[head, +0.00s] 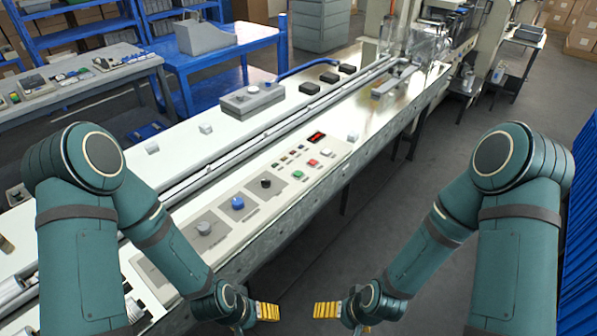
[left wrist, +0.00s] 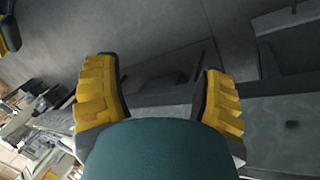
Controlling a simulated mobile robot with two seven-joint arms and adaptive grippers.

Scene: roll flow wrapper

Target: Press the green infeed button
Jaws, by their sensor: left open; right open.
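The green button (head: 298,174) is a small raised cap on the light control panel (head: 275,182) of the long machine, in the middle of the head view. A red button (head: 312,163) sits just beyond it. My left gripper (head: 268,311) has yellow fingers and hangs in front of the machine's near side, well apart from the button. In the left wrist view its two fingers (left wrist: 156,75) stand apart with nothing between them. My right gripper (head: 326,310) is at the bottom of the head view, facing the left one, open and empty. The button cannot be made out in the left wrist view.
A black knob (head: 266,183), a blue knob (head: 238,203) and a grey knob (head: 204,228) line the panel. A red display (head: 317,137) is behind the buttons. A blue workbench (head: 215,55) stands behind the machine. The floor (head: 400,215) right of the machine is clear.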

